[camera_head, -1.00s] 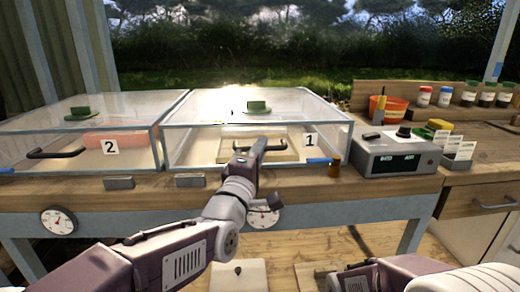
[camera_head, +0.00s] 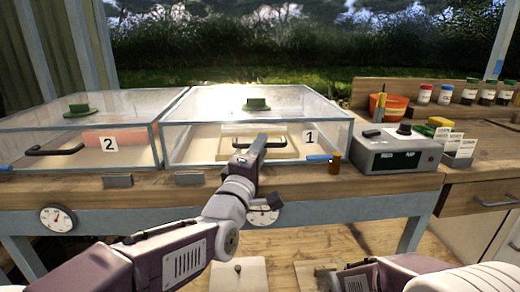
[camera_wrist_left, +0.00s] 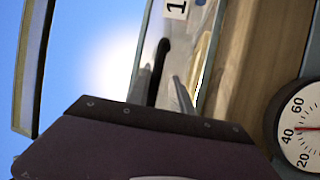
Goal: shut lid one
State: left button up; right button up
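The glass case marked 1 (camera_head: 342,150) stands on the bench in the head view. Its clear lid (camera_head: 205,100) looks flat along the top, but I cannot tell whether it is fully shut. A dark handle (camera_head: 275,145) is on its front; it also shows in the left wrist view (camera_wrist_left: 159,70), below the "1" label (camera_wrist_left: 176,7). My left gripper (camera_head: 252,150) reaches up to the front of case 1 and overlaps the handle. In the left wrist view a grey finger (camera_wrist_left: 182,95) is close to the handle; contact and opening are unclear. My right gripper is out of view.
A second glass case marked 2 (camera_head: 155,150) stands to the left. A grey instrument box (camera_head: 398,152), an orange pot (camera_head: 388,107) and several jars are on the right. A round dial (camera_head: 58,218) hangs on the bench front; another (camera_wrist_left: 300,128) is close to my left wrist.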

pick_arm(q)
jog(key=shift+f, duration=0.1)
jog(key=p+v, duration=0.1)
jog(key=v, duration=0.8)
